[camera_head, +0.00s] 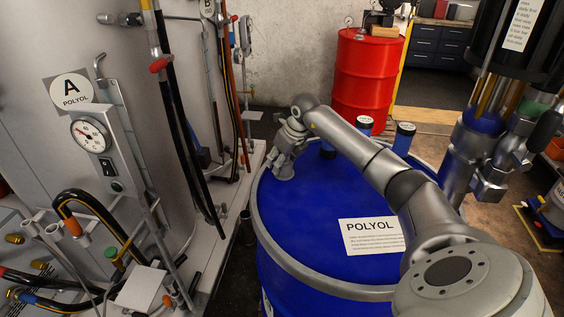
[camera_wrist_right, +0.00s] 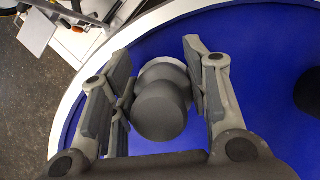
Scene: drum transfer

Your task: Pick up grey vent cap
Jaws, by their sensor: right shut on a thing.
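The grey vent cap (camera_wrist_right: 160,108) shows in the right wrist view between the two fingers of my right gripper (camera_wrist_right: 160,90). It has a round knob-like top and a wider, lighter part behind it. In the head view the cap (camera_head: 284,171) is on the lid of the blue drum (camera_head: 310,235), near its left far edge. My right gripper (camera_head: 288,150) is at the cap from above and is shut on it. Part of the cap is hidden by the fingers. My left gripper is not in view.
A red drum (camera_head: 368,75) stands behind. A tank with gauge and hoses (camera_head: 90,135) is at left. Pump equipment (camera_head: 480,150) is at right. A label (camera_head: 370,237) lies on the lid.

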